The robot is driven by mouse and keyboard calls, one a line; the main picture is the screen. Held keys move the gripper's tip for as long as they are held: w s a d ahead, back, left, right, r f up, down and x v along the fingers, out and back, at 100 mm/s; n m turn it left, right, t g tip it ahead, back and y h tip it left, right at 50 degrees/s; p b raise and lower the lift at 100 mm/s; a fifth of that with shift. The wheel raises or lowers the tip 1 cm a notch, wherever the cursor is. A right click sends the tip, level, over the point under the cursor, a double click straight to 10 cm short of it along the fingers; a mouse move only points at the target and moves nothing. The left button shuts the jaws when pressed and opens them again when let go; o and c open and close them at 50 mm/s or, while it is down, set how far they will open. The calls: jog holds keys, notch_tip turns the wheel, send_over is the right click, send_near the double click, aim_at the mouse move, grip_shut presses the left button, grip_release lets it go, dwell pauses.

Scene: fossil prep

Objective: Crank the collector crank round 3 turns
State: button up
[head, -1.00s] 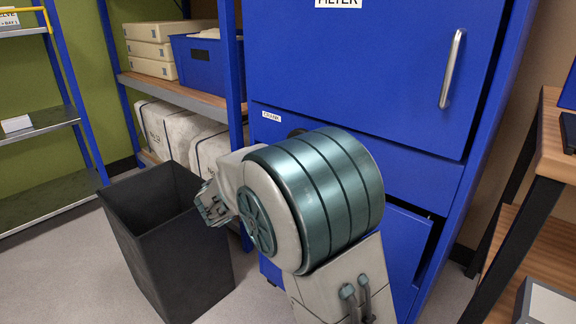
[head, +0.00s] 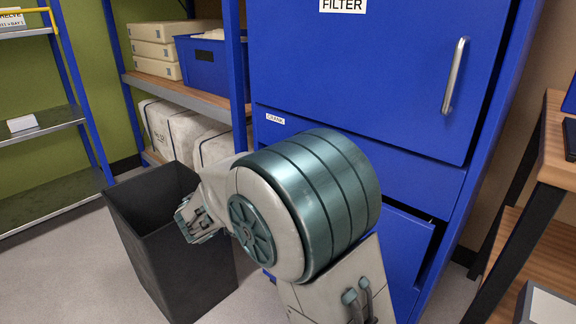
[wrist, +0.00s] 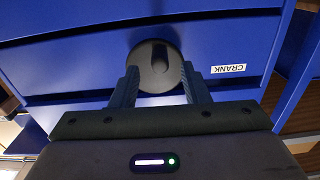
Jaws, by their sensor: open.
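The collector crank (wrist: 154,58) is a round dark grey disc with a darker notch or knob at its middle, on the front of the blue cabinet (wrist: 60,65). In the wrist view it sits between and just beyond the two fingertips of my gripper (wrist: 159,76). My gripper is open, with a finger on each side of the disc's lower part. I cannot tell whether either finger touches it. A white CRANK label (wrist: 228,69) is to its right. In the head view my arm hides the crank; the label (head: 275,119) shows at the cabinet's left edge.
A dark open bin (head: 180,255) stands on the floor left of my arm. Behind it are shelves with a blue crate (head: 212,68) and wrapped bundles (head: 180,130). A lower cabinet drawer (head: 405,240) stands partly open. A wooden-topped bench (head: 553,150) is at the right.

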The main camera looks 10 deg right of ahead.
jog(key=p+v, duration=0.1)
jog(key=v, duration=0.7)
jog(key=shift+a+p, duration=0.2)
jog(key=shift+p, duration=0.1)
jog(key=shift+s, duration=0.15)
